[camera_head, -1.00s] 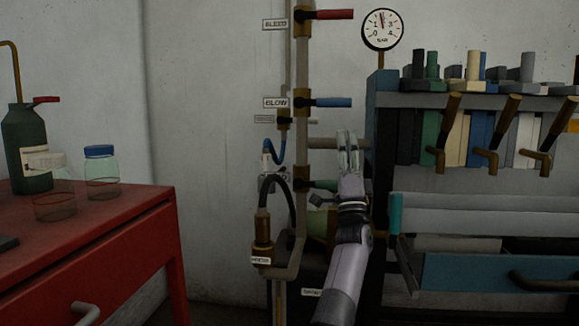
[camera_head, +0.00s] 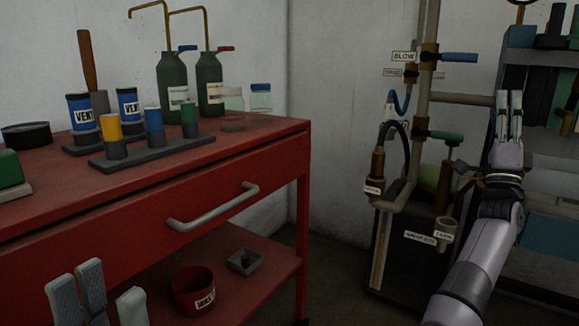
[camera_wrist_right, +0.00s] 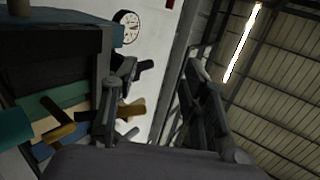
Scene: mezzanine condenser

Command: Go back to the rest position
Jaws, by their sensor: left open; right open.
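My left gripper (camera_head: 95,295) is at the bottom left of the head view, in front of the red cart's lower part. It is open, nothing shows between its fingers, and its lower part is cut off by the frame edge.
The red cart (camera_head: 60,207) holds bottles, jars and a rack of coloured cylinders (camera_head: 150,153). A red cup (camera_head: 194,290) stands on its lower shelf. The pipe stand (camera_head: 420,105) has a blue lever (camera_head: 460,57) and a green lever (camera_head: 446,137). A shelf unit stands behind my right arm.

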